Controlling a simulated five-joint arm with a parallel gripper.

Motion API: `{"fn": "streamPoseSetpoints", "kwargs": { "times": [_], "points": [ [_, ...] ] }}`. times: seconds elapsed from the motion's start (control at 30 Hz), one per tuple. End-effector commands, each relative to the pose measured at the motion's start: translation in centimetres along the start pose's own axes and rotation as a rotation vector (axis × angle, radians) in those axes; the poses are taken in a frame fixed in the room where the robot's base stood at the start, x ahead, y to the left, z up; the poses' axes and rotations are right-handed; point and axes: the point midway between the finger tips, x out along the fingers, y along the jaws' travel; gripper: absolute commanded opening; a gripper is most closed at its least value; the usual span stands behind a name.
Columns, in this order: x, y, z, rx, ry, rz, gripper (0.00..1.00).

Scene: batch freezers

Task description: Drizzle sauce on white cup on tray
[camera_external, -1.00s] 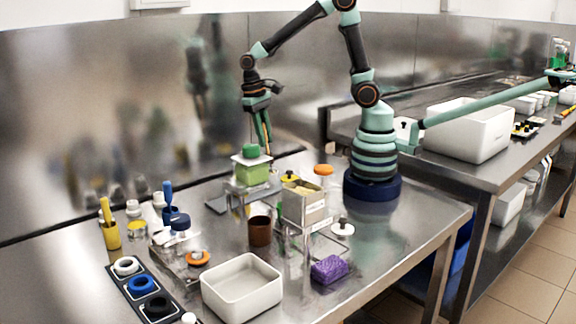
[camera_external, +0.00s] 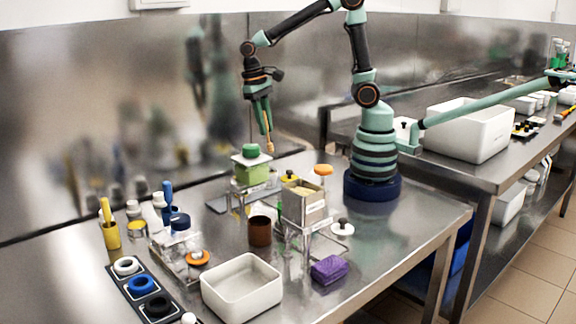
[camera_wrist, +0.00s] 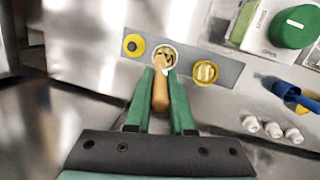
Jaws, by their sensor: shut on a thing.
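My gripper (camera_external: 266,130) is shut on a tan, stick-like thing (camera_wrist: 160,92), held upright between its two green fingers. Its tan tip (camera_external: 270,148) shows in the external view above and behind the green-lidded container. In the wrist view a grey tray (camera_wrist: 215,57) lies beyond the fingertips. A white cup (camera_wrist: 173,53) with yellowish-brown contents sits in its middle, partly covered by the held thing. A yellow ring with a dark centre (camera_wrist: 133,45) is at left on the tray and a yellow cup (camera_wrist: 205,72) at right. I cannot make out any sauce.
The green-lidded container (camera_external: 251,172) stands close below my gripper. A metal box on a stand (camera_external: 304,207), brown cup (camera_external: 260,231), white bin (camera_external: 242,287) and purple block (camera_external: 328,269) are nearer the front. A metal wall runs behind.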

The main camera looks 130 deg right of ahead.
Motion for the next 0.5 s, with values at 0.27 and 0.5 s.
{"fn": "streamPoseSetpoints", "kwargs": {
  "times": [0.27, 0.5],
  "points": [
    [-2.0, 0.2, 0.3, 0.0, 0.002, -0.002, 0.0],
    [-3.3, 0.4, 0.5, 0.0, 0.001, 0.0, 0.0]
  ]
}}
